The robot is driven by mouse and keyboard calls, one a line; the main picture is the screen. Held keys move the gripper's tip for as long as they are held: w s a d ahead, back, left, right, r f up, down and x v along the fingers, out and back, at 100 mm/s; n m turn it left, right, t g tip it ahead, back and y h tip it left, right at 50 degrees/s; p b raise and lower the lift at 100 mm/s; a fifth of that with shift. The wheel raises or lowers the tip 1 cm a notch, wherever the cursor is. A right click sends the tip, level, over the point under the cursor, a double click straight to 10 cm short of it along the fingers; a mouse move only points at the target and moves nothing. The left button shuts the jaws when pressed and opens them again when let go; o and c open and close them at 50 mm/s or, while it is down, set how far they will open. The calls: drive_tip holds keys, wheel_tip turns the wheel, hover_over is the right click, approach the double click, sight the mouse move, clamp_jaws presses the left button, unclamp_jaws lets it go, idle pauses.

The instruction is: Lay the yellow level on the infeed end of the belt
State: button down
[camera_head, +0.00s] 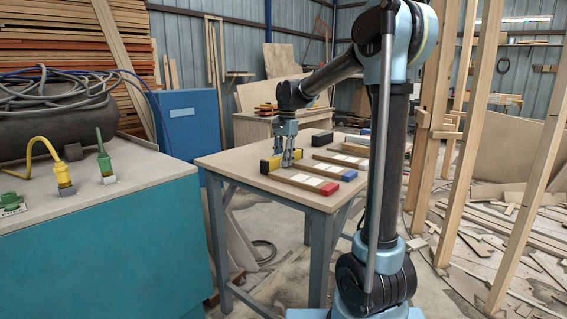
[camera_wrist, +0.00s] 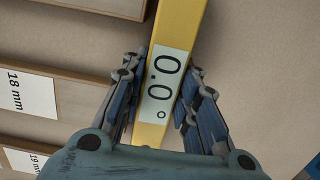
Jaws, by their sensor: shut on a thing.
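The yellow level (camera_wrist: 180,28) runs lengthwise between my gripper's fingers (camera_wrist: 163,72) in the wrist view. A pale label reading 0.0° is on its face. My gripper is shut on it, one finger along each side. Whether the level touches the tabletop is hard to tell. I cannot make out a belt in either view.
Several wooden strips with white labels lie beside the level, one with a red end (camera_head: 329,188) and one with a blue end (camera_head: 349,175). A dark block (camera_head: 322,137) stands behind. A teal cabinet (camera_head: 110,245) with cables is at left. Upright timbers (camera_head: 432,120) stand at right.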

wheel_tip(320, 180, up, 10)
drive_tip(key=shift+f, duration=0.1)
idle(0.4)
